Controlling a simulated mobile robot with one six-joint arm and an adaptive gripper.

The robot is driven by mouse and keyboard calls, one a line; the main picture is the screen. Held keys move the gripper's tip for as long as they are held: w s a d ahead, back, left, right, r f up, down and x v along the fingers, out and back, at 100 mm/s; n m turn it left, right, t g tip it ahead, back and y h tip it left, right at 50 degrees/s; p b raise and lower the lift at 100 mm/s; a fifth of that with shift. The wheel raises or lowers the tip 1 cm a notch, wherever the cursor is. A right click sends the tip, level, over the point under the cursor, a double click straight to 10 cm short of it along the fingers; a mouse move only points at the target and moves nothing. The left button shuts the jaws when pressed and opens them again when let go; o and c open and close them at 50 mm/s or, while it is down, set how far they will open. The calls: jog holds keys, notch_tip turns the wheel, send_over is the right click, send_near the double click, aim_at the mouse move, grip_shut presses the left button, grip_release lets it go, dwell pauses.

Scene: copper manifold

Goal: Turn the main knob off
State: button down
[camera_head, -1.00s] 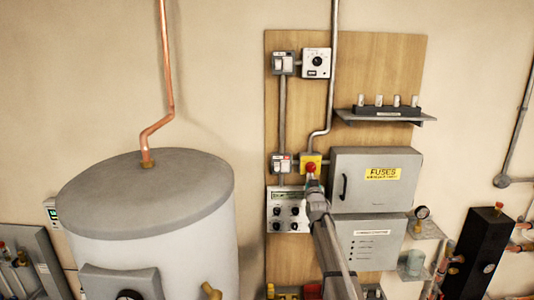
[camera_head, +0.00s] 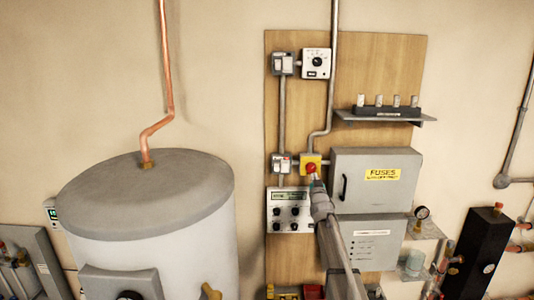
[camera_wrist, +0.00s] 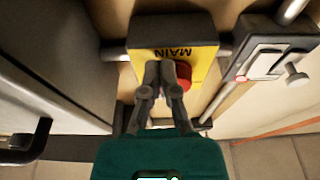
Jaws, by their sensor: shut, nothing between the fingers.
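The main knob is a red round knob on a yellow box (camera_head: 304,158) labelled MAIN, mounted on the wooden board. The knob (camera_head: 311,168) shows in the head view just above my gripper's tips. In the wrist view the red knob (camera_wrist: 183,74) is partly hidden behind the fingers, showing on their right, and the yellow box (camera_wrist: 203,62) appears upside down. My gripper (camera_wrist: 160,70) is shut and empty, its fingertips over the box face beside the knob. I cannot tell whether they touch it. In the head view my gripper (camera_head: 317,180) is small and foreshortened.
A grey fuse cabinet (camera_head: 376,163) stands close to the right of the knob. A switch box (camera_head: 281,164) is to its left, and a dial panel (camera_head: 289,210) lies below left. A conduit (camera_head: 332,90) runs down above the knob. A large tank (camera_head: 150,230) stands at left.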

jog(key=shift+d+f+b, duration=0.15)
jog(key=shift+f+b, duration=0.2)
jog(key=shift+b, duration=0.05)
dwell(0.4)
jog(key=shift+s, duration=0.1)
jog(key=v, duration=0.3)
jog(key=r+v, duration=0.1)
jog(key=v, duration=0.1)
jog(key=shift+s+r, duration=0.15)
jog(key=shift+s, duration=0.35)
dwell(0.4)
